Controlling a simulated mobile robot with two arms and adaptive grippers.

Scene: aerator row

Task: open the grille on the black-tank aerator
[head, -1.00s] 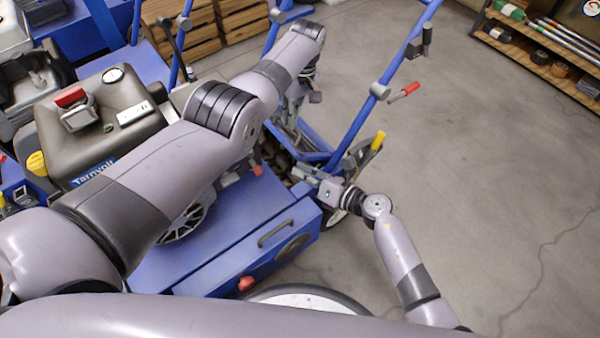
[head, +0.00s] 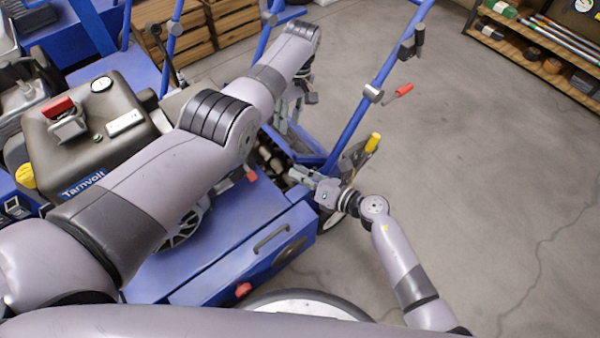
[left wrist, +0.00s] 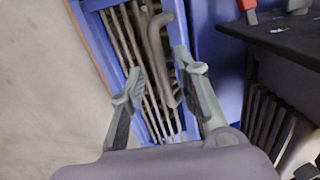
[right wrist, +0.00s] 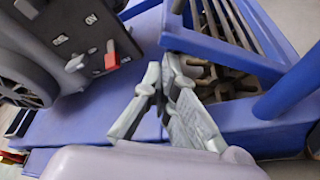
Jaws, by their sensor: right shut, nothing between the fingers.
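A bent grey bar (left wrist: 156,48) lies over the grille. My left gripper (left wrist: 162,75) is open, its fingers apart on either side of the bent bar; contact is unclear. My right gripper (right wrist: 163,75) is shut and empty beside the tine opening (right wrist: 215,80). In the head view my left arm partly hides the grille.
Blue handle tubes (head: 375,80) rise behind the grille, with red and yellow grips. A drawer-like blue front with a black handle (head: 272,238) faces me. Wooden crates (head: 180,35) stand behind; a shelf (head: 545,60) stands at far right. Open floor lies right.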

